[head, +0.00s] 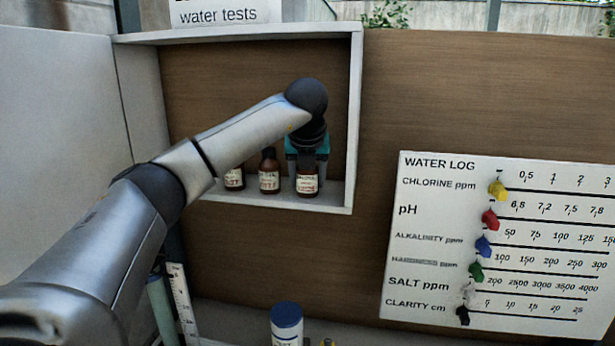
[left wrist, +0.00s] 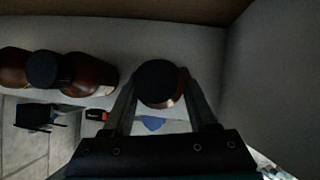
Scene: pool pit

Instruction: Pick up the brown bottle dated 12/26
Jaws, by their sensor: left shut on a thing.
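Several small brown bottles with pale labels stand in a row in the white wall box. The rightmost brown bottle (head: 307,181) is between the fingers of my left gripper (head: 306,160), which is shut on it. In the left wrist view, this bottle's black cap (left wrist: 157,83) sits between the two fingers (left wrist: 158,100). The middle bottle (head: 269,172) and the left bottle (head: 234,179) stand beside it; the left one is partly hidden by my arm. The dates on the labels are too small to read. My right gripper is not in view.
The box's right wall (head: 354,120) is close to my left gripper. A water log board (head: 500,240) with coloured markers hangs to the right. A blue-capped white container (head: 286,325) stands below the box. A white ruler-like strip (head: 182,305) is at lower left.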

